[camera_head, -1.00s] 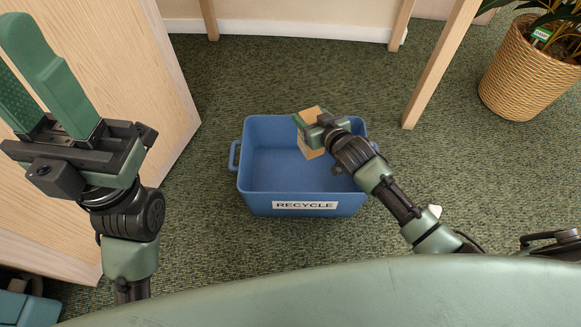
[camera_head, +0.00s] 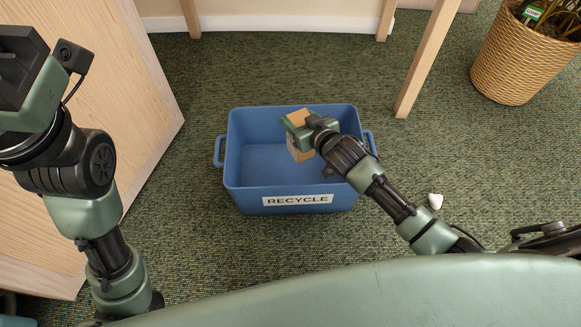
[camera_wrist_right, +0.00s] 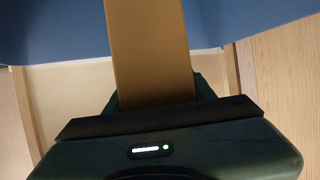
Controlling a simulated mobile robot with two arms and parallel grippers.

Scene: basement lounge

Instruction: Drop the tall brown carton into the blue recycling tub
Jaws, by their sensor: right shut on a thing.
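The tall brown carton (camera_head: 300,153) is held in my right gripper (camera_head: 302,130), over the inside of the blue recycling tub (camera_head: 243,197) in the head view. The gripper and wrist hide part of the carton. In the right wrist view the carton (camera_wrist_right: 150,50) runs up from between the jaws (camera_wrist_right: 155,98), with the blue tub (camera_wrist_right: 50,30) behind it. I cannot tell whether the carton touches the tub. My left gripper's dark body (camera_head: 22,65) is at the top left corner, away from the tub; its fingers are out of frame.
A pale wooden panel (camera_head: 150,110) stands left of the tub. A wooden leg (camera_head: 425,60) and a wicker plant pot (camera_head: 520,60) are at the right. A small white object (camera_head: 435,201) lies on the green carpet right of the tub. Carpet around the tub is mostly clear.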

